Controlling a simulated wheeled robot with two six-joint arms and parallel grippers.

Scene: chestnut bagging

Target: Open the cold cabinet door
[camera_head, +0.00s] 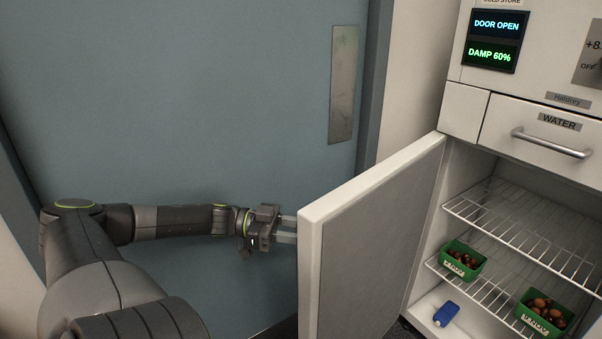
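The cold cabinet door (375,245) is white with a grey inner panel and stands swung well open towards the left. The cabinet (425,300) shows its open inside. A display (494,39) above reads "DOOR OPEN". My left gripper (290,229) is at the door's outer side, near its free edge. Its two fingers are apart, and their tips reach to the door edge or behind it. Whether they touch the door or a handle is hidden by the door. My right gripper is not in view.
Inside the cabinet are wire shelves (530,232), two green boxes of chestnuts (461,259) (545,312) and a blue object (446,313). A drawer (540,135) labelled WATER sits above. A blue-grey door (180,100) with a metal plate (343,85) stands behind my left arm.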

